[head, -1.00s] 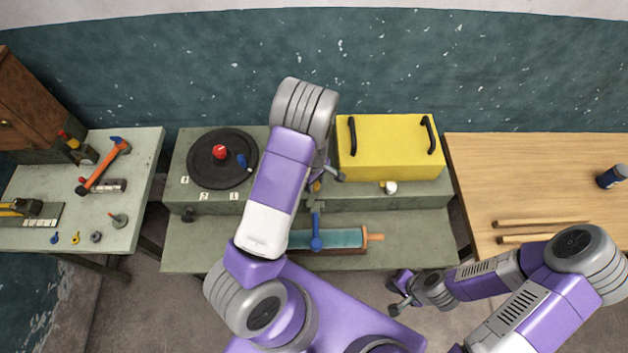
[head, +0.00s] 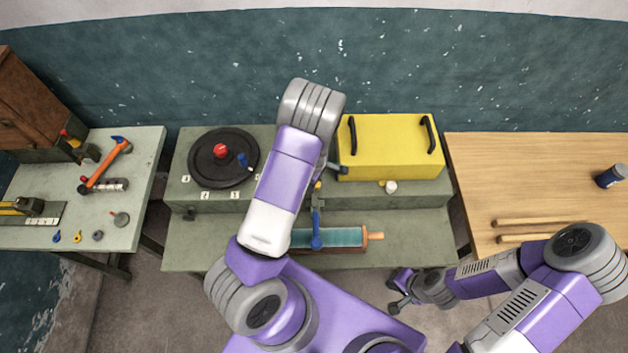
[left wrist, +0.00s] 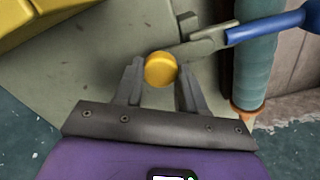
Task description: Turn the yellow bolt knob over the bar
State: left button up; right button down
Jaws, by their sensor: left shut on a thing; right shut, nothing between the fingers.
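The yellow bolt knob (left wrist: 160,69) shows in the left wrist view as a round yellow cap. It sits between the fingertips of my left gripper (left wrist: 159,80), which is shut on it. A grey metal bar (left wrist: 197,47) with a blue handle (left wrist: 265,27) lies right beside the knob; I cannot tell whether they touch. In the head view my left arm hides most of this spot, and the blue handle (head: 316,232) points toward me. My right gripper (head: 397,293) is shut and empty, low in front of the bench.
A yellow box (head: 388,148) with two black handles stands right of my left arm. A black disc (head: 222,172) with red and blue knobs is at left. A teal roller (head: 340,237) lies on the lower shelf. Tables stand on both sides.

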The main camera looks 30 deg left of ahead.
pick_arm(q)
jog(key=o, duration=1.1)
jog(key=shift+r, duration=0.1)
notch_tip(320, 180, up, 7)
jog(key=shift+r+p, duration=0.2)
jog(key=shift+p, duration=0.15)
